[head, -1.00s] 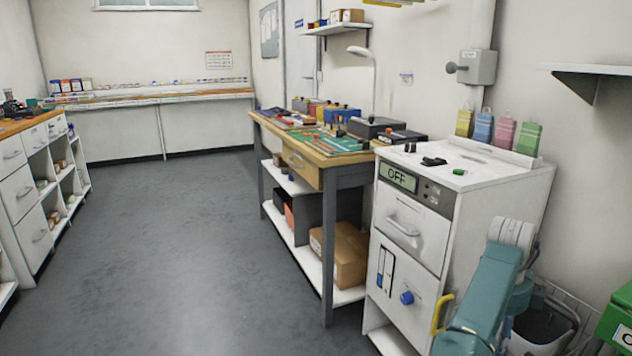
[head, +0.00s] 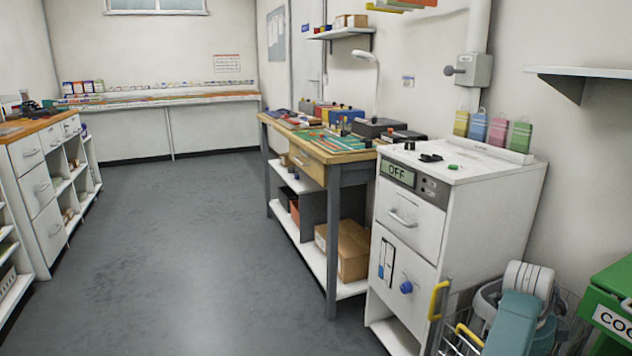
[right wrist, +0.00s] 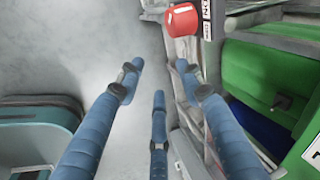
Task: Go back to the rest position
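My right gripper (right wrist: 160,80) shows in the right wrist view with its blue fingers spread apart. It is open, and nothing is between the fingers; grey floor shows behind them. In the head view, only part of my teal and white right arm (head: 515,322) shows at the bottom right, in front of a wire basket. The right gripper itself is out of the head view. My left arm and left gripper are not in view.
A white cabinet (head: 475,215) with an OFF display stands left of my right arm, beside a workbench (head: 330,180). A wire basket with a yellow handle (head: 438,300) and a green box (head: 612,302) are close to the arm. The floor (head: 200,250) at left is clear.

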